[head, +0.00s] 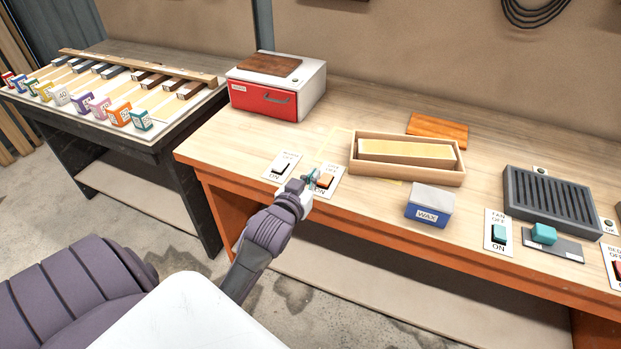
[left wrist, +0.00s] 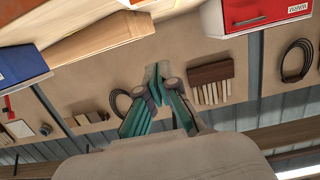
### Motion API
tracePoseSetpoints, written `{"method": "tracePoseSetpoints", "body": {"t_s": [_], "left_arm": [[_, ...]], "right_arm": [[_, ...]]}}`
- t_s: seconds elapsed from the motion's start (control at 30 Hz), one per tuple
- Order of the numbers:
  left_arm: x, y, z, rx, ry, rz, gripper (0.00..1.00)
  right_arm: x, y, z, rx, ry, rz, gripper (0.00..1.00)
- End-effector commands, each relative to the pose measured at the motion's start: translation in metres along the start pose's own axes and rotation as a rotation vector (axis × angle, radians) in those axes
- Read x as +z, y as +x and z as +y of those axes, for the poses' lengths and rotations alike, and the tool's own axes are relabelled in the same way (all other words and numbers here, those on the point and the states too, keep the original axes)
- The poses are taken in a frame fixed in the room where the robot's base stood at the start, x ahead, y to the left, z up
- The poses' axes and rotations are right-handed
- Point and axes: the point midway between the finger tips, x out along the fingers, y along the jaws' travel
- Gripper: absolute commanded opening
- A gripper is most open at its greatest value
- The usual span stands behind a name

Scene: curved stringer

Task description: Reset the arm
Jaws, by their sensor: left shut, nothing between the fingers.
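My left gripper (head: 310,181) is near the front edge of the workbench, beside an orange rocker switch (head: 325,180) on a white plate. Its fingers are shut with nothing between them; the shut fingertips also show in the left wrist view (left wrist: 155,82). I cannot tell whether the fingertips touch the switch or its plate. My left arm reaches in from the lower left. My right gripper is not in view.
A black switch (head: 282,168) lies just left of the gripper. The red-fronted box (head: 270,103), the wooden tray (head: 455,178), the wax block (head: 430,206) and a dark vent (head: 552,200) stand on the bench. Bare bench top (head: 225,150) lies left of the switches.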

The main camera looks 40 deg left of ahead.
Motion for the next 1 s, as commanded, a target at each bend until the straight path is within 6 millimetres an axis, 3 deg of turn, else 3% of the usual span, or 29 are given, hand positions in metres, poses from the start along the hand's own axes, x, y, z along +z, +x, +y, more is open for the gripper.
{"method": "tracePoseSetpoints", "body": {"t_s": [0.2, 0.77, 0.87, 0.97, 1.0], "left_arm": [[-0.002, -0.01, 0.0, 0.0, 0.0, 0.001, 0.0], [0.004, -0.008, 0.001, 0.002, 0.002, -0.011, 0.0], [0.034, -0.004, 0.005, 0.011, 0.01, -0.066, 0.0], [0.09, 0.0, 0.014, 0.031, 0.026, -0.167, 0.0], [0.118, -0.001, 0.018, 0.041, 0.035, -0.216, 0.0]], "right_arm": [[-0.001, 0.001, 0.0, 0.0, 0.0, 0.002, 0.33], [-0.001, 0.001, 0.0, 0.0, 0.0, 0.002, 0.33], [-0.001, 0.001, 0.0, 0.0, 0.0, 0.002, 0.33], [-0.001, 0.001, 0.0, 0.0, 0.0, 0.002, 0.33], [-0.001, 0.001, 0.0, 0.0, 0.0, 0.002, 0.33]]}}
